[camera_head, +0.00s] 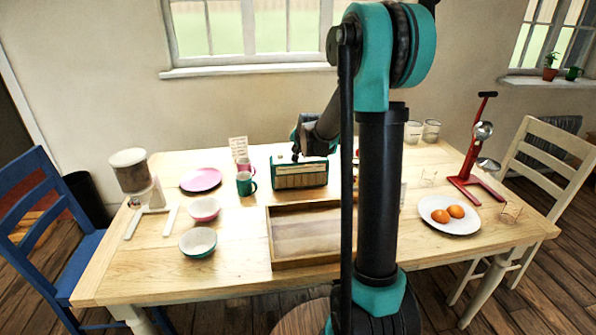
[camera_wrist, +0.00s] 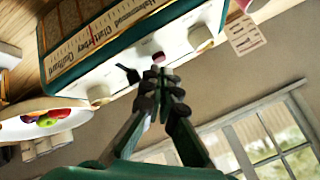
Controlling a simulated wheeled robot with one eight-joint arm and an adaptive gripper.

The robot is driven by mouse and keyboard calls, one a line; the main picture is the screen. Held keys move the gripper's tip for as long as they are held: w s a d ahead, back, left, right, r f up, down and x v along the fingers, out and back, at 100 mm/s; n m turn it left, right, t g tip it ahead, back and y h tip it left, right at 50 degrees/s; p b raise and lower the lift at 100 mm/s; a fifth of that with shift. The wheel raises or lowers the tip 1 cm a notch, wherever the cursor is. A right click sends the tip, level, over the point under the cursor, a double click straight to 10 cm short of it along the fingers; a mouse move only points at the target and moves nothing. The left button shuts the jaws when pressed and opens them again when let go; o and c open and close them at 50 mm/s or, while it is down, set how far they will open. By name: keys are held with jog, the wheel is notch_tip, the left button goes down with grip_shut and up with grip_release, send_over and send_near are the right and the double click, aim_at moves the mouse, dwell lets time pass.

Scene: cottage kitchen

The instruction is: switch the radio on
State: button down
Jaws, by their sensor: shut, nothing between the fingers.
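The radio (camera_head: 300,174), a teal and cream box with a wide dial panel, stands on the table behind the wooden tray. In the wrist view the radio (camera_wrist: 130,40) shows its lettered dial, two cream knobs (camera_wrist: 200,38), a small red button (camera_wrist: 158,57) and a small black lever (camera_wrist: 130,74) on a cream face. My gripper (camera_wrist: 162,75) is shut and empty, its fingertips close to the red button and right of the lever. I cannot tell whether they touch. In the head view my gripper is at the radio's top, partly hidden by my arm.
A wooden tray (camera_head: 272,240) lies in front of the radio. Green (camera_head: 246,184) and pink mugs and a card (camera_head: 238,144) stand left of it. A fruit bowl (camera_wrist: 25,106) shows in the wrist view.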

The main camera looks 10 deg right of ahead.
jog(key=shift+f, duration=0.15)
dwell(0.5)
jog(key=shift+f, duration=0.3)
jog(key=shift+r, duration=0.45)
dwell(0.4)
jog(key=shift+r, duration=3)
